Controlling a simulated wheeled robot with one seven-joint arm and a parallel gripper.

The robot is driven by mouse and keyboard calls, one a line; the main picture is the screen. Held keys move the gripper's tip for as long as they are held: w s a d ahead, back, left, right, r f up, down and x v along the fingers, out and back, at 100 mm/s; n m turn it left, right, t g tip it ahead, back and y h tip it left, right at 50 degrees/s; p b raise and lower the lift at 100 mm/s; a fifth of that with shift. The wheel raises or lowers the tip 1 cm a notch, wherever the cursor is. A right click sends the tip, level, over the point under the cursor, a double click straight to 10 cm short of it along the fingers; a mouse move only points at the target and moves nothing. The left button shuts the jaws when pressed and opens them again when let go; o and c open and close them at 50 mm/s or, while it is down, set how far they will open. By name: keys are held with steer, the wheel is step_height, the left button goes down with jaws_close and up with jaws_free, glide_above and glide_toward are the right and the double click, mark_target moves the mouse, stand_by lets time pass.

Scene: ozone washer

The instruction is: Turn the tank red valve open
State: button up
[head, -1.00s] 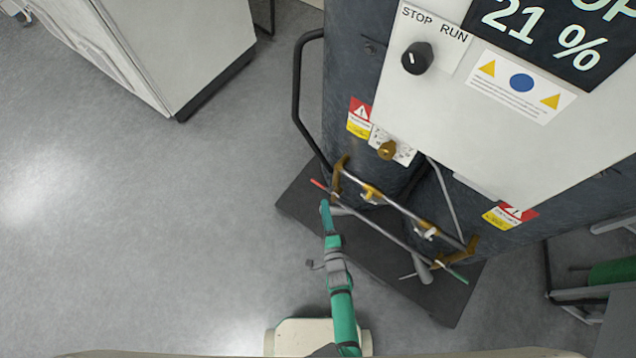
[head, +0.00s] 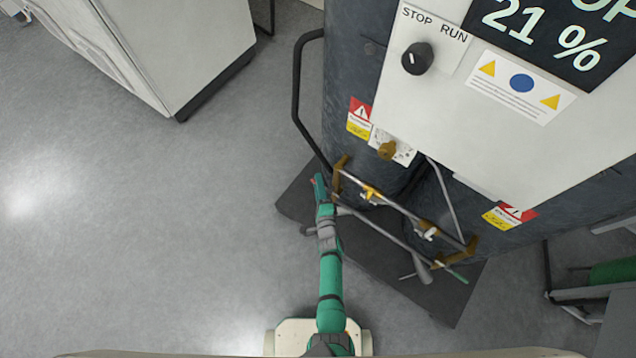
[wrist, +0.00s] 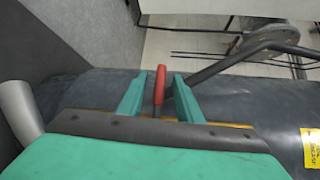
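The red valve handle (wrist: 160,84) stands upright between the two green fingers of my gripper (wrist: 158,78) in the wrist view. A gap shows on each side of it, so my gripper is open around the handle and not clamped. In the head view my gripper (head: 319,184) is at the left end of the pipe frame on the tank's lower front, where it mostly covers the red handle. The dark tank (head: 345,75) stands behind it. The valve body is hidden.
A dark curved handrail (head: 297,100) rises left of the tank. A control panel (head: 500,150) with a STOP/RUN knob (head: 417,58) is above. A white cabinet (head: 170,45) stands upper left; floor between is clear.

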steer(key=shift+w+a, duration=0.1)
steer(key=shift+w, duration=0.2)
jaws_close()
steer(key=shift+a, duration=0.15)
